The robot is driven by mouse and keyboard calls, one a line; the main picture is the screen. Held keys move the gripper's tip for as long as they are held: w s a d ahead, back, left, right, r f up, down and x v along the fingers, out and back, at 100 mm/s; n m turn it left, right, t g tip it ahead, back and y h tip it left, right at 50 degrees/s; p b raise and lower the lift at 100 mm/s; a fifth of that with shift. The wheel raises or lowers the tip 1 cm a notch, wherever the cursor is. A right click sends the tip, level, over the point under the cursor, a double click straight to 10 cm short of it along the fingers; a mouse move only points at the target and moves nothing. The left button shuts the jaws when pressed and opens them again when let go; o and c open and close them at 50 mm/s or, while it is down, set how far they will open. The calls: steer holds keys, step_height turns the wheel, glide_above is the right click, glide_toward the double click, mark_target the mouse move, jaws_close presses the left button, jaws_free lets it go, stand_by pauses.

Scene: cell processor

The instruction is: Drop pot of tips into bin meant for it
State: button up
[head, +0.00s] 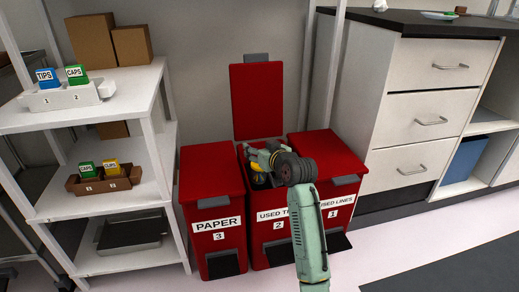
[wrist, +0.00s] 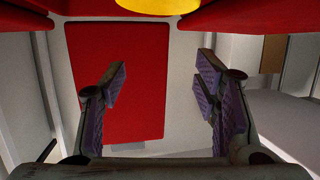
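A blue pot labelled TIPS (head: 47,78) stands in compartment 1 of a white two-place tray (head: 68,97) on the upper shelf at left. The middle red bin (head: 256,210), number 2, has a label starting "USED TI", the rest hidden by my arm. Its red lid (head: 257,100) stands raised and also shows in the wrist view (wrist: 115,80). My gripper (head: 262,158) is at the mouth of this bin. In the wrist view its fingers (wrist: 161,82) are wide apart with nothing between them. A yellow rounded thing (wrist: 142,5) shows at the top edge, cut off.
The PAPER bin (head: 212,190), number 3, and the USED LINES bin (head: 335,160), number 1, flank the middle bin, both closed. A green CAPS pot (head: 76,75) is beside the TIPS pot. A drawer cabinet (head: 430,120) stands at right, a shelf rack (head: 150,85) at left.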

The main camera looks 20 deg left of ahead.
steer(key=shift+o, duration=1.3)
steer(key=shift+r, duration=0.1)
step_height(320, 180, up, 10)
